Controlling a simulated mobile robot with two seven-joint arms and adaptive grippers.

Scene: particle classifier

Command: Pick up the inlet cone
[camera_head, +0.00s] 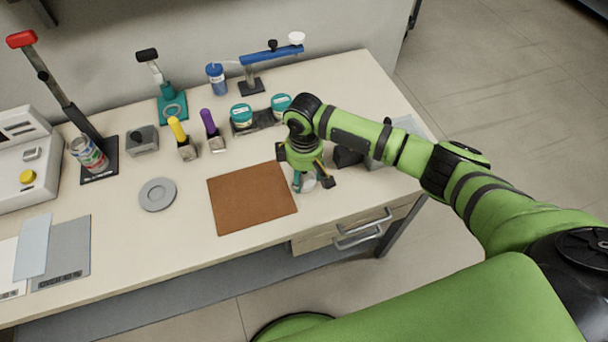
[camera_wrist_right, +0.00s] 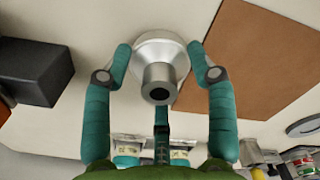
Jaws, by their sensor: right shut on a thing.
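The inlet cone (camera_wrist_right: 150,50) is a silver, funnel-like piece with a short tube facing the camera in the right wrist view. In the head view only a pale bit of it (camera_head: 308,185) shows, beside the right edge of the brown mat. My right gripper (camera_wrist_right: 160,50) has its teal fingers on both sides of the cone and is shut on it. In the head view this gripper (camera_head: 307,183) points down at the table's front right part. I cannot tell whether the cone touches the table. My left gripper is not in view.
The brown mat (camera_head: 250,198) lies just left of the gripper. A dark block (camera_wrist_right: 33,72) stands close on its other side.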

